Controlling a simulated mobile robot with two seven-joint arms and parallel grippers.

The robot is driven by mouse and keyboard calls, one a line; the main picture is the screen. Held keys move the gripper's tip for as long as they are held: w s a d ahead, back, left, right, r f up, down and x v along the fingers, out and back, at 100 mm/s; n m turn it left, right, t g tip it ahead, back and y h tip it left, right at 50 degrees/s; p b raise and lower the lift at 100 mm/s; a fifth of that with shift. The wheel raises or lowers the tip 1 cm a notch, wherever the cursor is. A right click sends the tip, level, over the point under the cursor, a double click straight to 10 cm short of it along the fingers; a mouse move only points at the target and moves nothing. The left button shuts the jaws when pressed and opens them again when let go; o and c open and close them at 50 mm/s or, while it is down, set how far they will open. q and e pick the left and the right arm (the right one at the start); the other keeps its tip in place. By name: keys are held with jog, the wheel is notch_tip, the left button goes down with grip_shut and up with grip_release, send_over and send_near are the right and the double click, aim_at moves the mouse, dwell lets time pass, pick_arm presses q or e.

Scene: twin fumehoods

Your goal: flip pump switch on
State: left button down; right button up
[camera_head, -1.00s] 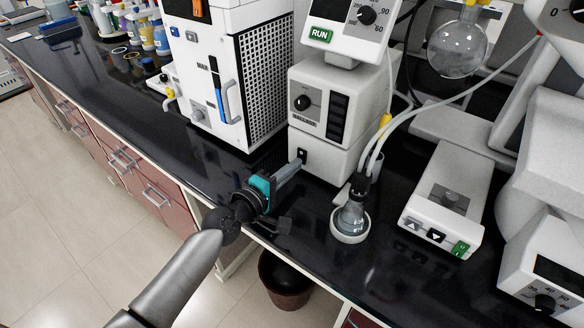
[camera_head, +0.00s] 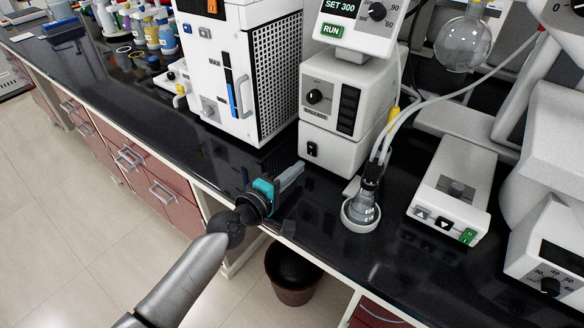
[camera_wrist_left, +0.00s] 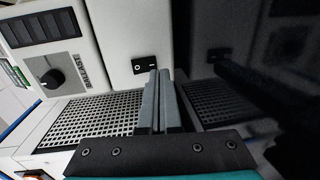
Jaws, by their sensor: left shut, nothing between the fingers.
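The pump (camera_head: 335,105) is a white unit with a dark knob and black vents; it stands on the bench in the middle of the head view. Its switch (camera_head: 311,150) is a small black rocker on the lower front. In the left wrist view the switch (camera_wrist_left: 144,65) shows O and I marks; I cannot tell which side is pressed. My left gripper (camera_head: 298,169) is shut and empty, its tips just below and in front of the switch, apart from it. The wrist view shows its two fingers (camera_wrist_left: 158,77) together beside the switch. My right gripper is not in view.
A flask (camera_head: 361,207) with tubing stands right of the pump, near my gripper. A white device (camera_head: 452,188) stands farther right. A tall white cabinet unit (camera_head: 235,75) stands left. The black bench top (camera_head: 225,165) is clear along its front edge.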

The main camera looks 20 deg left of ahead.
pick_arm(q)
jog(key=v, duration=0.2)
jog(key=f+v, duration=0.1)
jog(key=v, duration=0.1)
jog(key=shift+s+a, duration=0.2)
jog(key=shift+s, duration=0.05)
jog(key=s, duration=0.1)
jog(key=s+a+b, duration=0.1)
jog(key=s, duration=0.2)
jog(key=shift+s+a+f, duration=0.15)
jog(key=shift+a+f, duration=0.1)
jog(key=shift+f, duration=0.15)
jog(key=shift+s+a+b, duration=0.15)
jog(key=shift+s+b, duration=0.2)
jog(key=shift+s, duration=0.15)
jog(key=shift+s+a, duration=0.1)
jog(key=shift+s, duration=0.1)
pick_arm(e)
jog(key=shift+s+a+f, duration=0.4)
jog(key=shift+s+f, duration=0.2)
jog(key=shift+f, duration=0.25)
